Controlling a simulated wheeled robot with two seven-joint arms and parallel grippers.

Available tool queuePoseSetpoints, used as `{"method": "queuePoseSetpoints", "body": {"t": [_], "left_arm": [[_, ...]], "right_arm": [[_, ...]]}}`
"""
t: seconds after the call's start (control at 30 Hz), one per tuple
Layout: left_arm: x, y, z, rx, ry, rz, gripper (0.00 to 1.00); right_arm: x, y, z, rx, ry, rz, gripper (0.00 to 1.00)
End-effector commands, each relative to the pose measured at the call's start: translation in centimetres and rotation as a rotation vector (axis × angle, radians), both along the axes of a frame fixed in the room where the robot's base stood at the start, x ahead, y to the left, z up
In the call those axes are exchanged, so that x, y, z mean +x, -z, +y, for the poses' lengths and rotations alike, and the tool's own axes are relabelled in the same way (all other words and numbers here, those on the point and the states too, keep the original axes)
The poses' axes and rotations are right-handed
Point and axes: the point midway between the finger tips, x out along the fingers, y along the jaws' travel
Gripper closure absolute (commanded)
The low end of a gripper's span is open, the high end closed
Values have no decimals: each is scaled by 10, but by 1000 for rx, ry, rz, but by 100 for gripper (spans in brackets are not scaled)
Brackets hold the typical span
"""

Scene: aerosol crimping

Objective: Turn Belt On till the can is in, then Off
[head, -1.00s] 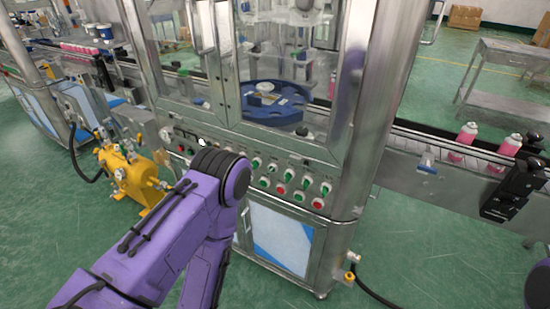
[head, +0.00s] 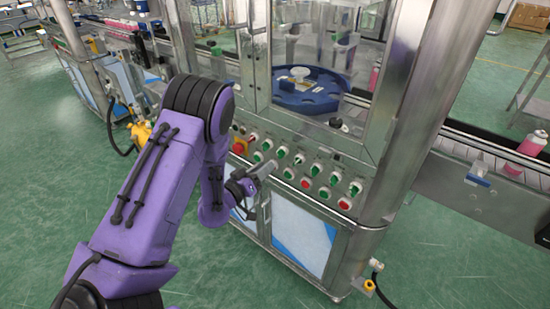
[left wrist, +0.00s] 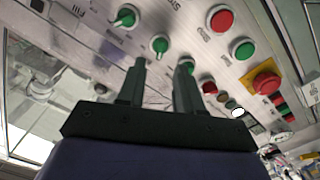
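The control panel (head: 300,165) on the machine front carries several green switches, red buttons and a red-on-yellow stop button (head: 239,147). My left gripper (head: 268,169) is in front of the panel's lower edge. In the left wrist view its two dark fingers (left wrist: 161,65) stand apart with nothing between them. A green switch (left wrist: 187,64) shows partly behind one fingertip; contact cannot be told. Another green switch (left wrist: 160,45) is beyond the gap. My right gripper is not seen.
A blue rotary plate (head: 290,97) sits behind the machine's clear windows. A steel corner post (head: 408,105) rises right of the panel. Cabinet doors (head: 300,237) are below it. Green floor is open in front.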

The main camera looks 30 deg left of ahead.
Motion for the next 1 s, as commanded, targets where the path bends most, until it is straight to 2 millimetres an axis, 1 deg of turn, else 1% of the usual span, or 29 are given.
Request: {"method": "queuePoseSetpoints", "body": {"t": [0.03,0.1,0.2,0.3,0.4,0.63,0.67,0.7,0.73,0.77,1.0], "left_arm": [[11,-4,-1,1,0,-1,65],[26,-3,-2,1,-1,0,65],[44,-2,-3,0,-2,1,65],[56,-1,-4,0,-2,2,65],[62,0,-5,0,-3,3,65],[63,1,-5,-1,-3,4,65],[63,1,-5,-1,-3,4,75],[63,1,-5,-1,-3,4,88],[63,1,-5,-1,-3,4,97],[63,1,-5,-1,-2,4,100],[63,1,-5,5,-2,3,100]], "right_arm": [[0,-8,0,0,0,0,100],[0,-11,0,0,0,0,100],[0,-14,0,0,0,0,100],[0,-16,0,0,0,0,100],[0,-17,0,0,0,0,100],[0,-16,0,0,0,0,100],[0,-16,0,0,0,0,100],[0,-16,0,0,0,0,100],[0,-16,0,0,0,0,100],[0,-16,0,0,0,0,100],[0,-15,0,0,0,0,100]]}}
